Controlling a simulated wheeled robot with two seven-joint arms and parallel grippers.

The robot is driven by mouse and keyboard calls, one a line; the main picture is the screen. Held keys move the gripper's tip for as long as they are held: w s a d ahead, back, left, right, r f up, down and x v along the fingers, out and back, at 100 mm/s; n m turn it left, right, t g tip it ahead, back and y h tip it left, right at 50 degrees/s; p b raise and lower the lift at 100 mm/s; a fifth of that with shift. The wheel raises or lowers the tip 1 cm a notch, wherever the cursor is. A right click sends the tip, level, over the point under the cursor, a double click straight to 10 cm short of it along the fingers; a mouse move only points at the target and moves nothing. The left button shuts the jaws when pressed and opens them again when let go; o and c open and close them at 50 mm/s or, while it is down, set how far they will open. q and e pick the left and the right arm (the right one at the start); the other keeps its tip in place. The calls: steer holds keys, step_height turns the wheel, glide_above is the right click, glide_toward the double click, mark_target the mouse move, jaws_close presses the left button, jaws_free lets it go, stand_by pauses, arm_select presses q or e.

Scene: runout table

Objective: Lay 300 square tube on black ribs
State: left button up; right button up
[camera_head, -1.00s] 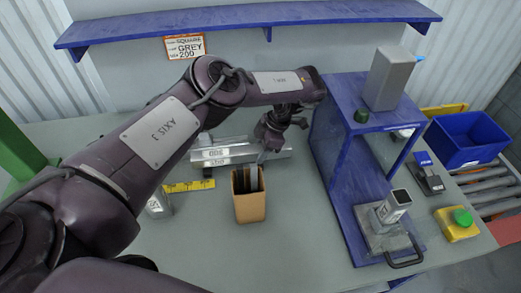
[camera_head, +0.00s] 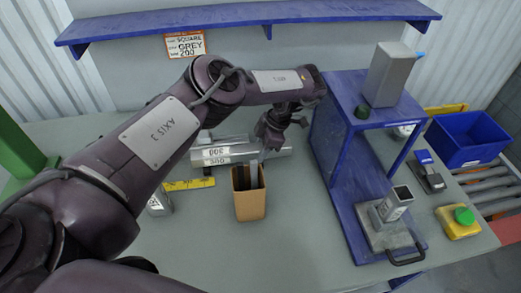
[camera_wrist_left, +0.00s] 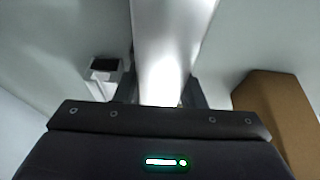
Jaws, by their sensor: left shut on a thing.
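My left gripper (camera_head: 265,149) is shut on a long shiny metal tube (camera_head: 235,147) behind the brown box. In the head view the label on it seems to read 300, upside down. In the left wrist view the tube (camera_wrist_left: 170,45) runs away from between my fingers. The other ribs are hidden or cannot be made out. My right gripper is out of view.
An open brown box (camera_head: 250,204) stands just in front of the gripper. A blue stand (camera_head: 340,170) rises at the right. A yellow ruler (camera_head: 188,184) and a short metal tube (camera_head: 159,203) are at the left. The front table is clear.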

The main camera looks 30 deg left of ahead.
arm_select(q)
steer(key=shift+s+d+f, duration=0.2)
steer(key=shift+s+f, duration=0.15)
steer(key=shift+f, duration=0.3)
steer(key=o, duration=1.3)
steer(key=shift+w+f, duration=0.1)
steer(key=shift+f, duration=0.05)
steer(key=shift+d, duration=0.1)
steer(key=v, duration=0.5)
steer(key=a+v, duration=0.1)
steer(key=v, duration=0.2)
steer(key=shift+w+d+r, duration=0.15)
steer(key=shift+w+r, duration=0.1)
steer(key=shift+r, duration=0.2)
steer(key=shift+w+r, duration=0.15)
steer(key=shift+r, duration=0.05)
